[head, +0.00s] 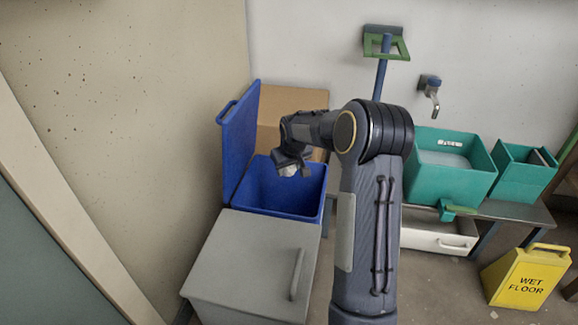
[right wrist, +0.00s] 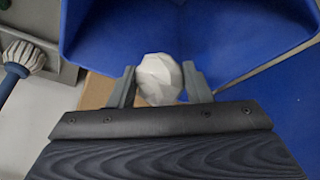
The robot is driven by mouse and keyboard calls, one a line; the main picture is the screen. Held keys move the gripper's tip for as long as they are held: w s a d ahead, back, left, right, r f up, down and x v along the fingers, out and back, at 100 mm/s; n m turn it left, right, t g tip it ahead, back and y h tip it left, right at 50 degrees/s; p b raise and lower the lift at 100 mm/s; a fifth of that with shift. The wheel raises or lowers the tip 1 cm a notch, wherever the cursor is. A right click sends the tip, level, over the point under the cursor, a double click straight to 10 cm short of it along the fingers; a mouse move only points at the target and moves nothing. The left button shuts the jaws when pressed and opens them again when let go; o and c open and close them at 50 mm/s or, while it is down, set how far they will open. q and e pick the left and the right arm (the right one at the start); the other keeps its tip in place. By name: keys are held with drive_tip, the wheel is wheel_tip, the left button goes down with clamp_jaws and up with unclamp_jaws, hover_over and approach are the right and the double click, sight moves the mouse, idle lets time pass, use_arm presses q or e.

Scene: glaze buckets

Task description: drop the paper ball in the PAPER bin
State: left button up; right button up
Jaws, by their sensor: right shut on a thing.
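My right gripper (head: 289,168) is over the open blue bin (head: 256,187), shut on a white crumpled paper ball (right wrist: 159,79). In the right wrist view the ball sits between the two grey fingers of the gripper (right wrist: 158,86), with the blue bin (right wrist: 240,35) behind it. In the head view only a small pale part of the ball (head: 288,170) shows below the fingers. The bin's blue lid stands raised on its left side. No label on the blue bin is readable. My left gripper is not in view.
A grey closed-lid bin (head: 245,262) stands in front of the blue one, and a cardboard box (head: 290,105) behind it. To the right are teal tubs (head: 450,185) on a bench, a white drawer box (head: 432,237) and a yellow wet-floor sign (head: 522,280).

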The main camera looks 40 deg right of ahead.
drive_tip(key=o, duration=1)
drive_tip(key=shift+r, duration=0.1)
drive_tip(key=p+v, duration=0.3)
drive_tip(key=v, duration=0.4)
drive_tip(key=shift+s+r, duration=0.15)
drive_tip(key=shift+r, duration=0.2)
